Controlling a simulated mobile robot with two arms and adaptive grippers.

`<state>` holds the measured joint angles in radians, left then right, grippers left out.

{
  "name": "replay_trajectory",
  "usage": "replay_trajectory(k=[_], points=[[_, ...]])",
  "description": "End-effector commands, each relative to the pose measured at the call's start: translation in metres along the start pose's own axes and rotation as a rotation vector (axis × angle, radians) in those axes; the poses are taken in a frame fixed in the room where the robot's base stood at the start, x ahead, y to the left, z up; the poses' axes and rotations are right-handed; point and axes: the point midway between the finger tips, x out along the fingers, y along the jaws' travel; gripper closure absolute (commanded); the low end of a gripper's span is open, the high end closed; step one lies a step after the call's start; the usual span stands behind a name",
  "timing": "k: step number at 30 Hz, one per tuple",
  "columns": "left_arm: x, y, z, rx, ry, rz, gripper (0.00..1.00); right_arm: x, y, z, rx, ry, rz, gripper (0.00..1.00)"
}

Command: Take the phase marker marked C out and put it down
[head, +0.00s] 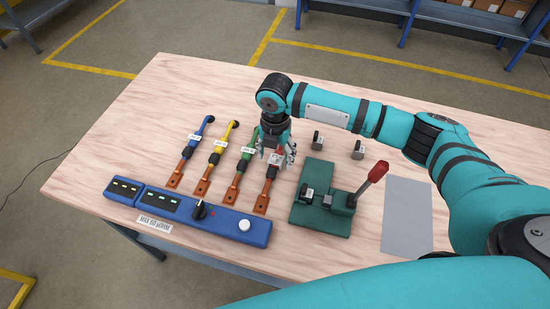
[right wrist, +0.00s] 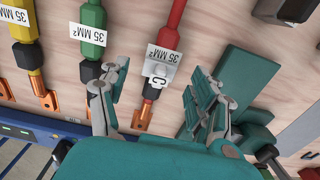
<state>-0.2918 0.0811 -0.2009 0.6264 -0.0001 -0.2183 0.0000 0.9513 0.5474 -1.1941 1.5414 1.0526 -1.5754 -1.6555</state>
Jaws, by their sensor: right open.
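The phase marker C (right wrist: 160,72) is a small light-grey tag with a black letter C. In the right wrist view it sits on the red cable (right wrist: 172,25), just below a white 35 MM² label (right wrist: 164,52). My right gripper (right wrist: 156,84) is open, with one finger on each side of the marker and visible gaps to it. In the head view my right gripper (head: 276,157) points down over the red cable and mostly hides its upper part. The copper lug (head: 263,202) of that cable shows below. My left gripper is not in view.
Blue, yellow and green cables (head: 245,153) lie to the left. A green press (head: 318,222) with a red-knobbed lever (head: 377,172) stands to the right. Two small dark blocks (head: 318,141) (head: 358,150) lie behind it. A blue control box (head: 190,212) is in front. A grey sheet (head: 407,215) lies at right.

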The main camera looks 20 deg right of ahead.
Motion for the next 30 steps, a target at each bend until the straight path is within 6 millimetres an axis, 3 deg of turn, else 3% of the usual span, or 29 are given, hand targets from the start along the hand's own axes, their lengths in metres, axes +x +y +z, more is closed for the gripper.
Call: replay_trajectory(k=[6,14,24,30], points=[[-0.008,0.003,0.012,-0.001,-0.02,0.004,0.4,0.024,0.0,-0.001,0.0,-0.001,-0.001,0.36],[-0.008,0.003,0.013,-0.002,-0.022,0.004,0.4,0.026,0.001,0.0,-0.001,-0.002,0.001,0.37],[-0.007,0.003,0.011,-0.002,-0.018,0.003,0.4,0.026,0.001,0.0,0.0,-0.002,0.001,0.8],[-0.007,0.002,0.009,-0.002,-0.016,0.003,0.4,0.025,0.001,0.0,0.0,-0.002,0.001,0.8]])
